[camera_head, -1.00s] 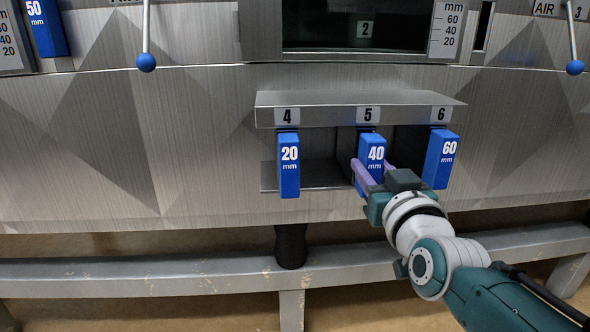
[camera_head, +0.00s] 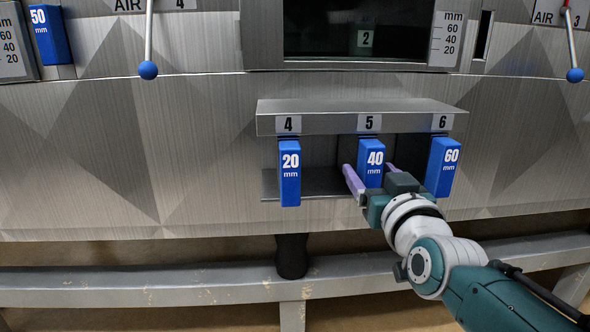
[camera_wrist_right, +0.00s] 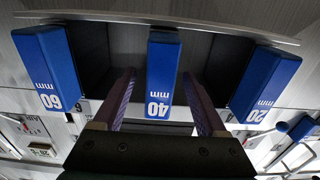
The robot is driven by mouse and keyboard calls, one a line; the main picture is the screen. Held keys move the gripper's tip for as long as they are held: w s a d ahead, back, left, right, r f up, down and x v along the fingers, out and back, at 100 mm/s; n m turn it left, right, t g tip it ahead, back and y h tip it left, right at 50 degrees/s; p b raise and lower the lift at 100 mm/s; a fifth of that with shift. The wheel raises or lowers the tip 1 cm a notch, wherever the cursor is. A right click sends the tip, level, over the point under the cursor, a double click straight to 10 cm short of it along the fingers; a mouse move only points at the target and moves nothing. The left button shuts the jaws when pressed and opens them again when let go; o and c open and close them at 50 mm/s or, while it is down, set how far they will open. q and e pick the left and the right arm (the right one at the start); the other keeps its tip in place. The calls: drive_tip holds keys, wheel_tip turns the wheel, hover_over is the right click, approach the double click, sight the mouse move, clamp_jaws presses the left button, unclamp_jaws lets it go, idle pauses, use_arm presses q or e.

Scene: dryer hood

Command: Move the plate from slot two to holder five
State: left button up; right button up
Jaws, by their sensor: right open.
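The blue 40 mm plate (camera_head: 374,158) hangs upright in holder five, under the label 5 (camera_head: 369,123) on the grey rack. My right gripper (camera_head: 369,170) is open, with one purple finger on each side of this plate. The right wrist view also shows the 40 mm plate (camera_wrist_right: 162,80) between the spread fingers, with a gap on both sides. Slot two is the dark opening (camera_head: 320,38) above, with a small label 2 (camera_head: 365,39) inside; I see no blue plate there. My left gripper is not in view.
A blue 20 mm plate (camera_head: 290,175) hangs in holder four and a blue 60 mm plate (camera_head: 442,168) in holder six, close on either side. The rack's top ledge (camera_head: 340,107) overhangs them. Blue-knobbed levers (camera_head: 148,70) hang higher up. Below runs a grey rail (camera_head: 160,285).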

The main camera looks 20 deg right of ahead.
drive_tip(key=shift+s, duration=0.1)
drive_tip(key=shift+s+a+p, duration=0.1)
drive_tip(key=shift+s+p, duration=0.25)
drive_tip(key=shift+p, duration=0.05)
drive_tip(key=p+v, duration=0.3)
drive_tip(key=v, duration=0.6)
drive_tip(key=shift+r, duration=0.1)
